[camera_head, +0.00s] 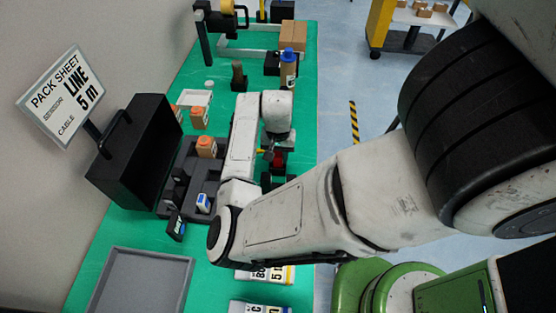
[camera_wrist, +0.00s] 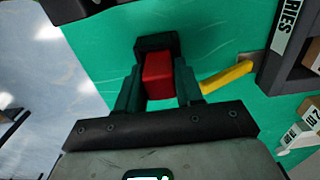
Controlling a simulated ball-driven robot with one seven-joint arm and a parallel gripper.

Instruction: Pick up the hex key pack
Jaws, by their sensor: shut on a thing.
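The hex key pack, a red block with a black part at its far end, shows in the wrist view (camera_wrist: 157,76). My gripper (camera_wrist: 157,88) is shut on it, with one dark finger against each side. In the head view a red patch of the pack (camera_head: 280,160) shows beside my wrist, over the right part of the green bench. My arm hides most of my gripper there. I cannot tell whether the pack touches the bench.
A yellow-handled tool (camera_wrist: 227,76) lies close to the right finger. A dark sectioned tray (camera_head: 168,205) with small boxes stands left of my arm, beside a black bin (camera_head: 130,155). A grey tray (camera_head: 140,280) is at the front. A blue-capped bottle (camera_head: 288,70) stands beyond.

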